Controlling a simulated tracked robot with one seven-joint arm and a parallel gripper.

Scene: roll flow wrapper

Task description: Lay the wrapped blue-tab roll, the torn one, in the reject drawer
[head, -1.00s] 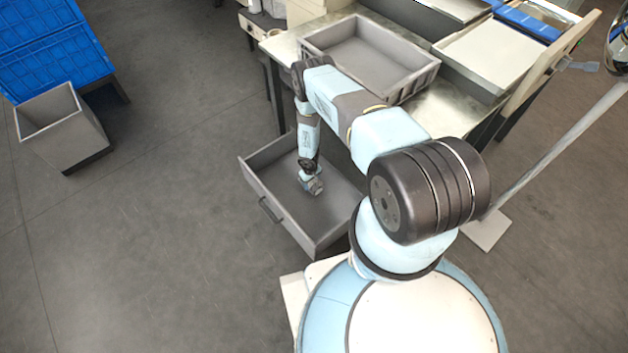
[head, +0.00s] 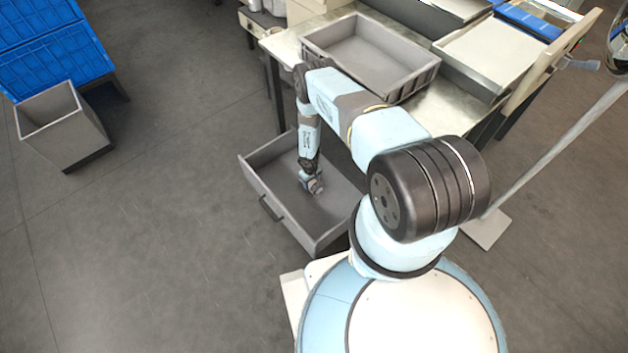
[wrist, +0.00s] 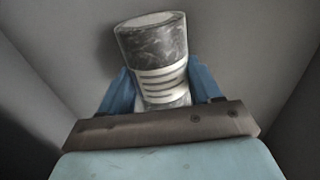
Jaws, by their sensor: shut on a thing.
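The roll (wrist: 158,60) shows in the wrist view, with a dark grey mottled end and white and dark bands. My gripper (wrist: 158,92) is shut on it, with a blue finger on each side. A blue tab or a tear cannot be made out. In the head view my gripper (head: 314,185) is inside the pulled-out grey drawer (head: 283,219), low over its floor. The roll is hidden there by my wrist. Whether the roll touches the drawer floor cannot be told.
An empty grey tray (head: 352,50) stands on the metal bench (head: 437,118) above the drawer. A grey bin (head: 75,140) stands on the floor at the left beside blue crates (head: 55,50). The floor left of the drawer is clear.

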